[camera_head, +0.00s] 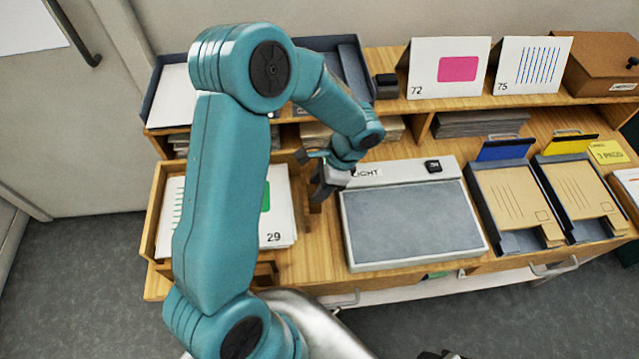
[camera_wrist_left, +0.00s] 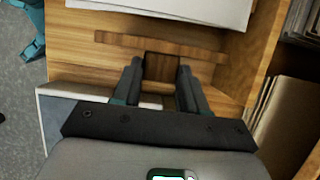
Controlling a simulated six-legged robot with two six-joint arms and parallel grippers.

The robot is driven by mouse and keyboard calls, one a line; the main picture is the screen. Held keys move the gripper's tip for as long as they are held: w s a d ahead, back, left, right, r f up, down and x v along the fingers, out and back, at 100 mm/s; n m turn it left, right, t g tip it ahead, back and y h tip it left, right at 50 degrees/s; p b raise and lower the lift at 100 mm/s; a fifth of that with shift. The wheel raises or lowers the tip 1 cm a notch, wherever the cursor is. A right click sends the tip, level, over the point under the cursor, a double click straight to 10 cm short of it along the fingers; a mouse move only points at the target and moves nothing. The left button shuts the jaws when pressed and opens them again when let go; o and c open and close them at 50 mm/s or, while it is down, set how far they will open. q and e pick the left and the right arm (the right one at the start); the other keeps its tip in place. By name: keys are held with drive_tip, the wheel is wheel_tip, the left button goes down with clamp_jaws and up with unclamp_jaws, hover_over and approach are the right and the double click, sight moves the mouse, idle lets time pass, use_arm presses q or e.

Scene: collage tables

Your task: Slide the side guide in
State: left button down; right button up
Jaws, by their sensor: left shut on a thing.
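The side guide (camera_wrist_left: 160,45) is a thin wooden bar with a small block on its near side. My left gripper (camera_head: 325,188) is shut on that block, and its two fingers (camera_wrist_left: 158,82) stand either side of it in the left wrist view. The guide stands at the right of a wooden tray (camera_head: 157,215). In the tray lies a stack of white sheets (camera_head: 280,225) marked 29, partly hidden by my left arm. In the wrist view a gap of bare wood shows between the guide and the sheets (camera_wrist_left: 180,8). Only a dark sliver at the head view's bottom edge may be my right gripper.
A light box (camera_head: 410,220) stands close right of my left gripper. Further right are two envelope trays (camera_head: 512,200). Behind, a raised shelf holds cards 72 (camera_head: 430,75) and 75 (camera_head: 520,75) and a wooden box (camera_head: 600,65).

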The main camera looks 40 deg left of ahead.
use_arm(q)
drive_tip(key=s+a, duration=0.1)
drive_tip(key=s, duration=0.1)
drive_tip(key=s+a+b, duration=0.1)
drive_tip(key=a, duration=0.1)
drive_tip(key=shift+s, duration=0.35)
drive_tip(key=c, duration=0.6)
unclamp_jaws()
drive_tip(key=shift+s+a, duration=0.1)
drive_tip(key=shift+s, duration=0.05)
drive_tip(key=v, duration=1.6)
drive_tip(key=shift+r, duration=0.25)
